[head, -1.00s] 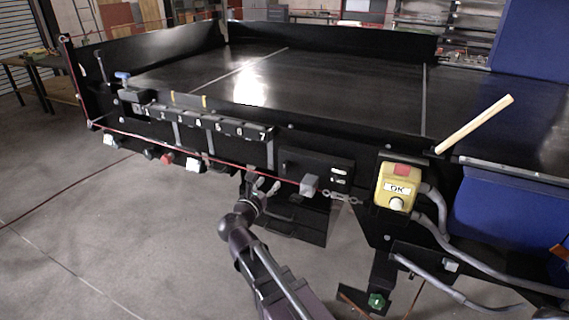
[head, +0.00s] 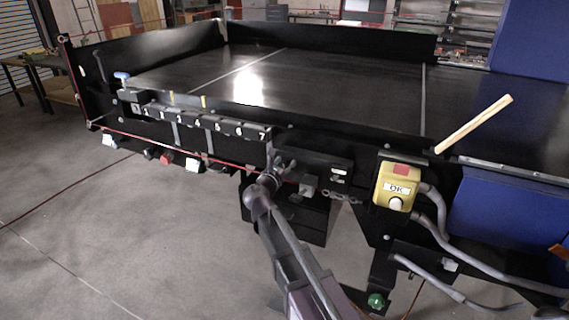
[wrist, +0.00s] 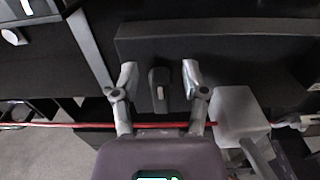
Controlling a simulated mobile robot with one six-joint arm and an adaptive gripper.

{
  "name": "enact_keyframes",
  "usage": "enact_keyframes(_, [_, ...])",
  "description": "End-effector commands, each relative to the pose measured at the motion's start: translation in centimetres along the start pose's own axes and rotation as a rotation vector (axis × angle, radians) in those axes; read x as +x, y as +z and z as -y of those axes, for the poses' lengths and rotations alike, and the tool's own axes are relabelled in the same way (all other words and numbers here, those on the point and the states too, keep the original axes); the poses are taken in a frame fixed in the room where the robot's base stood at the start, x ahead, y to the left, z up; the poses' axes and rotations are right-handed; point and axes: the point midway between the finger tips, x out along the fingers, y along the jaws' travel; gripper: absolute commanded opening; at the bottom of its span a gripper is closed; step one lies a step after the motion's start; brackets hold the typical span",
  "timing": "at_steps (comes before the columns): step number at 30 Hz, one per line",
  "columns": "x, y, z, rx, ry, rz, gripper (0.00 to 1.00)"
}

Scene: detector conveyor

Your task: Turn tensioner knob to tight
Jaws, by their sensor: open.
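A black knob (wrist: 158,88) with a pale pointer mark sits on the front of a black box (wrist: 230,50) in the wrist view. Its pointer mark runs roughly up and down in that view. My gripper (wrist: 160,78) is open, with one finger on each side of the knob and a gap showing on both sides. In the head view, my gripper (head: 284,164) is at the left part of the same box (head: 322,157) and hides the knob. Small white labels (head: 339,170) are on the box's right side; I cannot read them.
A red cord (wrist: 75,125) runs across under my fingers. A grey block (wrist: 240,110) is close right of my gripper. A numbered strip (head: 205,122) is at the left.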

Motion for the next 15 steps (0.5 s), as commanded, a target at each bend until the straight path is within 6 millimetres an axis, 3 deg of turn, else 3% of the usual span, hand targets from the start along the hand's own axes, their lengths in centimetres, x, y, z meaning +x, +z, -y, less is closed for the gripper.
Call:
enact_keyframes(11, [0.29,0.0,-0.02,0.0,0.001,0.0,0.57])
enact_keyframes(15, [0.27,0.0,-0.05,0.0,0.001,0.0,0.16])
